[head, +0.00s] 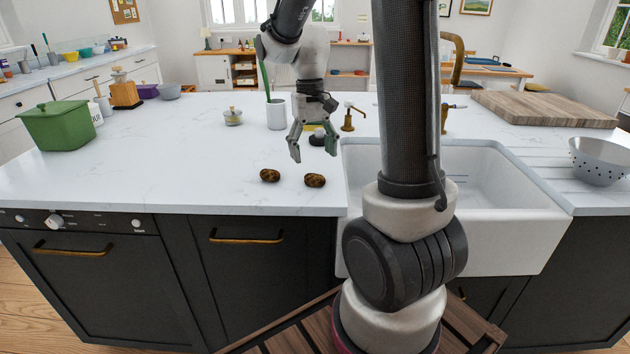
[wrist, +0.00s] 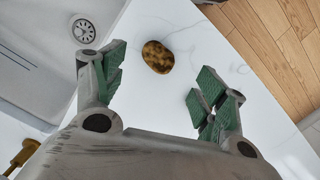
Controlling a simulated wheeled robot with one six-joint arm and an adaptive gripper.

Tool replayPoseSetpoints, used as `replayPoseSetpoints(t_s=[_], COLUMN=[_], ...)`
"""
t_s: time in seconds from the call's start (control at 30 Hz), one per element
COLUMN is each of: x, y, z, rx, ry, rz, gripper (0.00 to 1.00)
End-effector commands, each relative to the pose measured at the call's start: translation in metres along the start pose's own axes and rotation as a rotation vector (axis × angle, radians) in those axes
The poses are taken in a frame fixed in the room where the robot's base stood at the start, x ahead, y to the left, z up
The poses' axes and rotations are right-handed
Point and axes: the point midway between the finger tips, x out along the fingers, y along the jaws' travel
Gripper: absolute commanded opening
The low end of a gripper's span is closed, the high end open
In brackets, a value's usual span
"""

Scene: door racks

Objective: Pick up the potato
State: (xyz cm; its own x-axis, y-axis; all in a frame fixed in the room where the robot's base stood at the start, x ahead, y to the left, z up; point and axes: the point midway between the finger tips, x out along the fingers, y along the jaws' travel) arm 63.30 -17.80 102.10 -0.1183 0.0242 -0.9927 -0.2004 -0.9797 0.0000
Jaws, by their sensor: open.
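Two brown, mottled potatoes lie on the white countertop near its front edge in the head view, a left potato (head: 270,175) and a right potato (head: 315,180). My gripper (head: 314,151) hangs above the counter, pointing down, a little behind the right potato in that picture. In the wrist view one potato (wrist: 157,57) shows between and slightly beyond the open fingers of my gripper (wrist: 160,78). Neither finger appears to touch it. I cannot tell for certain which of the two it is. The other is not visible there.
The white sink (head: 500,205) with a brass tap is to the right of the potatoes. A white mug (head: 276,114), a small lidded jar (head: 233,116) and a brass dispenser (head: 348,119) stand behind. A green pot (head: 58,125) is at far left. The counter left of the potatoes is clear.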

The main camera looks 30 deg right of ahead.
Motion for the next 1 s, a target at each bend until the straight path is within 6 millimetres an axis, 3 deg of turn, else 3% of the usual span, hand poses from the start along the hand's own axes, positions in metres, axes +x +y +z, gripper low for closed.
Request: replayPoseSetpoints(t_s=[0.43,0.77,1.0], x=[0.063,0.071,0.071], y=[0.003,0.003,0.003], z=[-0.003,-0.004,-0.004], rx=[0.000,0.000,0.000], ry=[-0.004,0.000,0.000], rz=[0.000,0.000,0.000], gripper=[0.72,0.72,0.28])
